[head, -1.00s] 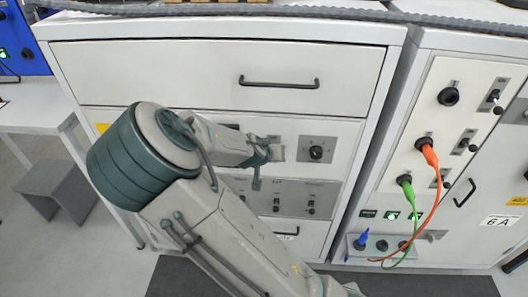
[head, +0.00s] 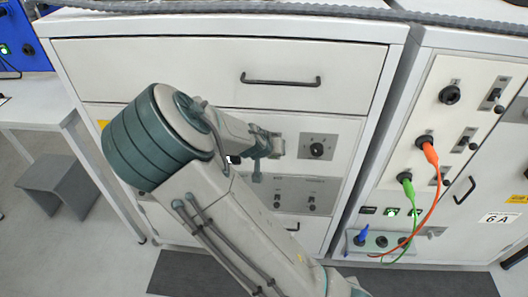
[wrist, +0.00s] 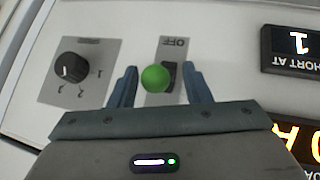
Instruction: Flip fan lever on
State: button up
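A lever with a round green knob (wrist: 156,78) stands out from a grey plate (wrist: 173,43) in the wrist view. The plate carries the word OFF, which appears upside down; no fan label is readable. My gripper (wrist: 160,73) is open, with one blue finger on each side of the knob and a gap on both sides. In the head view my gripper (head: 272,148) is at the front of the white cabinet (head: 190,60), and my arm hides the lever there.
A rotary selector (wrist: 70,68) is beside the lever plate; it also shows in the head view (head: 316,150). Lit displays (wrist: 290,47) are on the other side. A drawer handle (head: 280,80) is above. Orange (head: 435,190) and green (head: 411,210) cables hang on the right cabinet.

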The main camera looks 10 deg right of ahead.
jog(key=shift+s+r, duration=0.1)
jog(key=v, duration=1.3)
jog(key=shift+s+r+p, duration=0.2)
jog(key=shift+p, duration=0.1)
jog(key=shift+a+f, duration=0.1)
jog(key=s+d+f+g+y+b, duration=0.2)
jog(key=s+f+g+y, duration=0.2)
jog(key=s+f, duration=0.35)
jog(key=s+r+n+b, duration=0.1)
jog(key=s+r, duration=0.4)
jog(key=s, duration=0.2)
jog(key=s+d+r+n+t+y+b, duration=0.1)
jog(key=s+r+n+b, duration=0.1)
jog(key=s+r, duration=0.3)
jog(key=shift+s+d+n+t, duration=0.3)
jog(key=shift+s, duration=0.6)
